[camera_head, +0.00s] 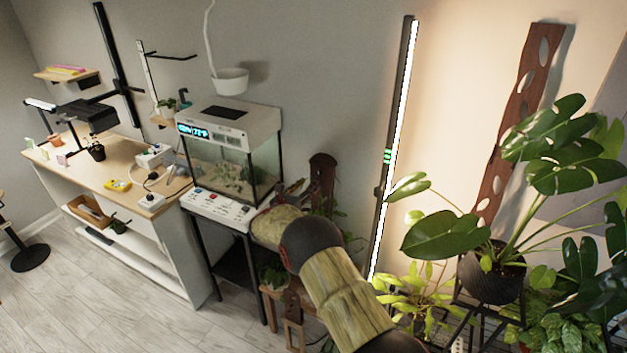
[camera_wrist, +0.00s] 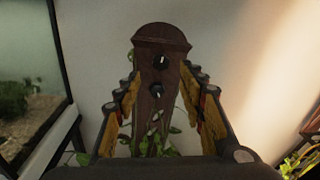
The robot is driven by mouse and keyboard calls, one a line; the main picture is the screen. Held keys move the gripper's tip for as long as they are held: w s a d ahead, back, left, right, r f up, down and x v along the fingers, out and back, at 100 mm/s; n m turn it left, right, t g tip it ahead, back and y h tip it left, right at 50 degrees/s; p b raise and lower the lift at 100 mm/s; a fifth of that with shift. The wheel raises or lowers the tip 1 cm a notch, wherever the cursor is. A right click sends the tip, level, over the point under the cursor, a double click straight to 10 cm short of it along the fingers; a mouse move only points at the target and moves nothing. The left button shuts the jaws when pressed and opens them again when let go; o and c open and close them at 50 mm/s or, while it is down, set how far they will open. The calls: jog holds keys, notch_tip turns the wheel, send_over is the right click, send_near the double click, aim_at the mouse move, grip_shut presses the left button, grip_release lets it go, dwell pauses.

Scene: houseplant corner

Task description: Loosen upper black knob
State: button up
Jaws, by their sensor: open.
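A dark brown wooden post with a rounded cap (camera_wrist: 162,36) stands upright ahead in the wrist view. The upper black knob (camera_wrist: 160,60) sits on its front face below the cap, with a small pale mark on it. A second black knob (camera_wrist: 156,91) sits below it. My gripper (camera_wrist: 159,76) is open, its yellow-brown fingers to the left and right of the post and apart from the upper knob. In the head view, the post (camera_head: 322,168) rises beyond my arm, which hides its lower part; the knobs cannot be made out there.
A glass terrarium (camera_head: 236,125) on a stand is left of the post. A lit vertical lamp (camera_head: 395,150) and a large potted monstera (camera_head: 495,270) are to the right. Green leaves (camera_wrist: 150,145) surround the post's lower part. The wall is close behind.

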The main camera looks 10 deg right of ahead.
jog(key=v, duration=0.5)
jog(key=shift+s+a, duration=0.2)
jog(key=shift+s, duration=0.1)
